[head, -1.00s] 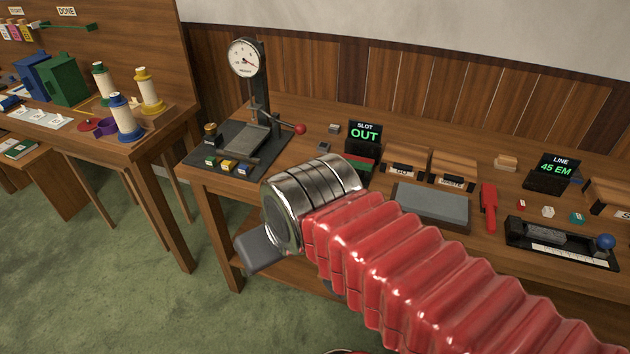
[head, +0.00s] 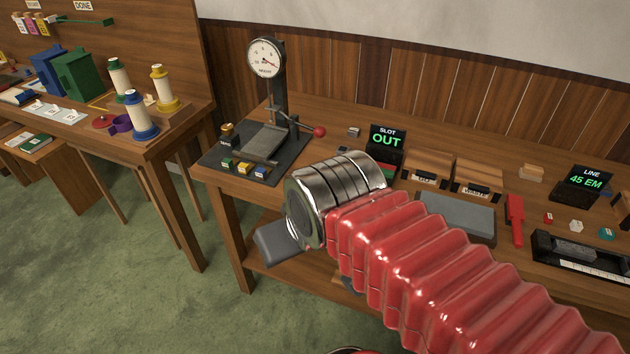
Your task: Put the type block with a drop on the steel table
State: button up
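My gripper (head: 275,243) points away from me and down, in front of the bench, with one grey finger part showing. Its opening is hidden by the arm. Two small grey blocks (head: 353,132) stand on the bench behind the arm. No drop mark can be made out on them. A flat grey slab (head: 458,212) lies on the bench to the right of the arm. A dial gauge stand (head: 279,92) has a grey plate (head: 267,139) on its dark base. I cannot tell which of these surfaces is the steel table.
Small blocks with green, yellow and blue faces (head: 244,168) sit at the gauge base's front. A SLOT OUT sign (head: 386,140), wooden boxes (head: 428,168) and a red tool (head: 515,220) stand along the bench. Thread spools (head: 140,115) stand on the left table. Green floor is open at left.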

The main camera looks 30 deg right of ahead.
aim_at(258, 148)
jog(key=i, duration=0.85)
